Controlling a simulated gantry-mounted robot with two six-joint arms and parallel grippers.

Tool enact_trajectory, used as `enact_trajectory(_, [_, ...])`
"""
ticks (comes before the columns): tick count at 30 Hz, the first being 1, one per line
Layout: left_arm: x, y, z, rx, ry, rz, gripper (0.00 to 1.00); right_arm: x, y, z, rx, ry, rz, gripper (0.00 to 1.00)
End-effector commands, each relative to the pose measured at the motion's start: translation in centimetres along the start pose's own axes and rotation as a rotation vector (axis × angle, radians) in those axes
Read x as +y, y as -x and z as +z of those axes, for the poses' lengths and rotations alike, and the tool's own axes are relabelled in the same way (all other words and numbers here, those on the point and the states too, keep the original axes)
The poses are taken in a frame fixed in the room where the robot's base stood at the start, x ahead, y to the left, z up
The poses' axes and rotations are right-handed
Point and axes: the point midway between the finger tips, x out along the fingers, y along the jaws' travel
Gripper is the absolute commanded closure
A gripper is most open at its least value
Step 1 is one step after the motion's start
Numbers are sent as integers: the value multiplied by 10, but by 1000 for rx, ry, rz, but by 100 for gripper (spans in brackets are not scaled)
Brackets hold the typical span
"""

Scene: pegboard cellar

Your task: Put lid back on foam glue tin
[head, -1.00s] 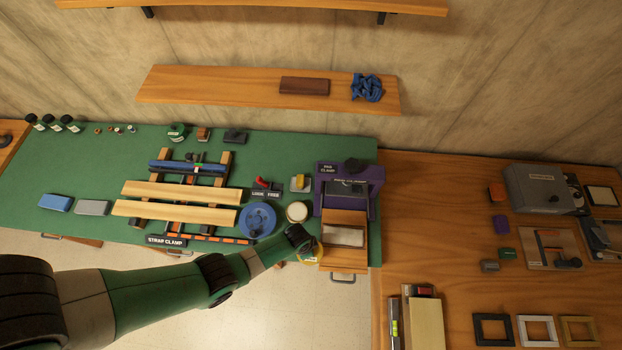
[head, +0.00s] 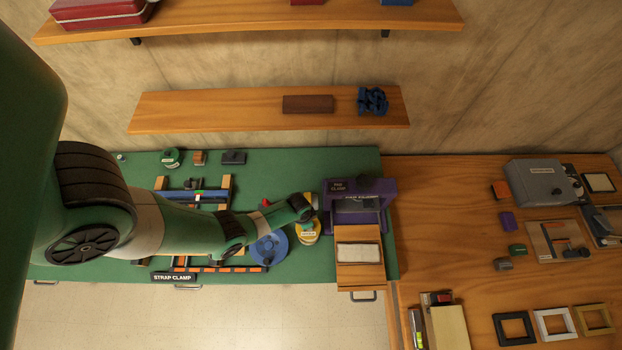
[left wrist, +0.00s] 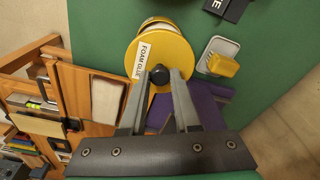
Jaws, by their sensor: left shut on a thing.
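The yellow foam glue lid (head: 307,236) is at the tin's spot on the green bench, left of the purple pad clamp. In the left wrist view the lid (left wrist: 172,52) fills the middle, its label reading FOAM GLUE and a black knob on top. My left gripper (left wrist: 160,75) is shut on that knob. The pale rim of the tin (left wrist: 157,21) shows past the lid's far edge; the rest is hidden under the lid. I cannot tell whether lid and tin touch. My left gripper also shows in the head view (head: 303,208). My right gripper is not in view.
A blue round thing (head: 268,250) stands close left of the lid. The purple pad clamp (head: 385,204) stands close right. A grey tray with a yellow block (left wrist: 222,64) lies nearby. Strap clamp boards lie under my left arm. A shelf (head: 230,110) hangs behind.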

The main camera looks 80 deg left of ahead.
Motion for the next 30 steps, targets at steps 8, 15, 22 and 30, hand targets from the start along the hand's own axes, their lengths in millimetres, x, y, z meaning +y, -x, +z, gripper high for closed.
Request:
enact_trajectory(8, [0, -22, 2, 0, -1, 0, 100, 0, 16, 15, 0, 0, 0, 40])
enact_trajectory(15, [0, -50, 6, 0, -2, 0, 100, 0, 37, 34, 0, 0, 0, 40])
enact_trajectory(22, [0, -63, 7, 0, -2, 0, 100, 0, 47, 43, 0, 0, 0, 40])
enact_trajectory(30, [0, -63, 7, 0, -2, 0, 100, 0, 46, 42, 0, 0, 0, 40])
